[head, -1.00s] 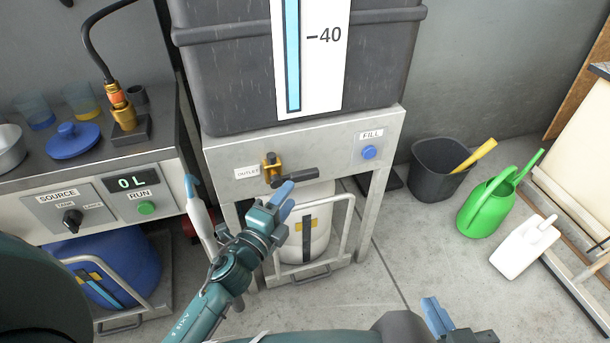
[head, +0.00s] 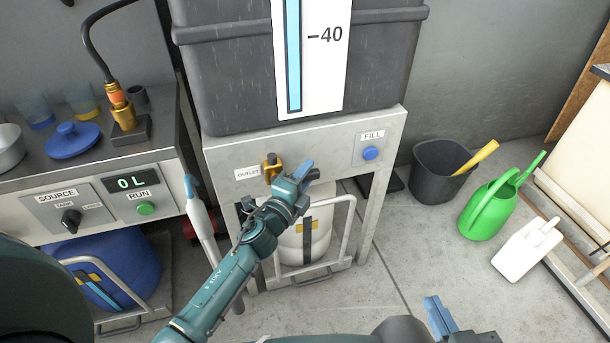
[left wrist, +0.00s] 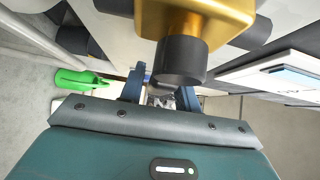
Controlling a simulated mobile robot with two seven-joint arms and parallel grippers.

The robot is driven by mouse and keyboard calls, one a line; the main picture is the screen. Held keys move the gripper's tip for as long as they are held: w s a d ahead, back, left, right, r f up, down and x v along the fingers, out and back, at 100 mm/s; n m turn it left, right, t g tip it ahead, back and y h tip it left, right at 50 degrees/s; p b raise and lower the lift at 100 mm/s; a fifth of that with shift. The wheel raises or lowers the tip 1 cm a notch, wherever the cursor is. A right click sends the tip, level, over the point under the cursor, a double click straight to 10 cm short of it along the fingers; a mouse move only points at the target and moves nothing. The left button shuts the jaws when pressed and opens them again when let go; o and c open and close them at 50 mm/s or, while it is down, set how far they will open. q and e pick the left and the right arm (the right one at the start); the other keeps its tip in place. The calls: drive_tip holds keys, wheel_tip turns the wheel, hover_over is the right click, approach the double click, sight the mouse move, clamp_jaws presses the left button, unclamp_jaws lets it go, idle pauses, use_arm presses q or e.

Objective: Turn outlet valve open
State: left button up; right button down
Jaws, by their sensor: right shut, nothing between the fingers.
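The outlet valve (head: 271,166) is brass, on the grey stand's front panel beside the OUTLET label (head: 247,173). Its dark lever (head: 314,174) points right, mostly hidden behind my left gripper. My left gripper (head: 301,175) is at the lever, just right of the brass body. In the left wrist view the brass body (left wrist: 205,16) and a dark cylindrical part (left wrist: 180,61) are close in front of my left gripper (left wrist: 161,92). Its blue fingers are apart; whether the lever lies between them I cannot tell. My right gripper (head: 441,316) is shut and empty, low in front, away from the valve.
A dark tank (head: 230,80) sits on the stand, with a blue FILL button (head: 370,153) at right. A white container (head: 306,245) stands below. A bucket (head: 436,178), green watering can (head: 488,212) and white jug (head: 525,250) are on the floor right.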

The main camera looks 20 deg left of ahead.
use_arm(q)
clamp_jaws()
idle(0.4)
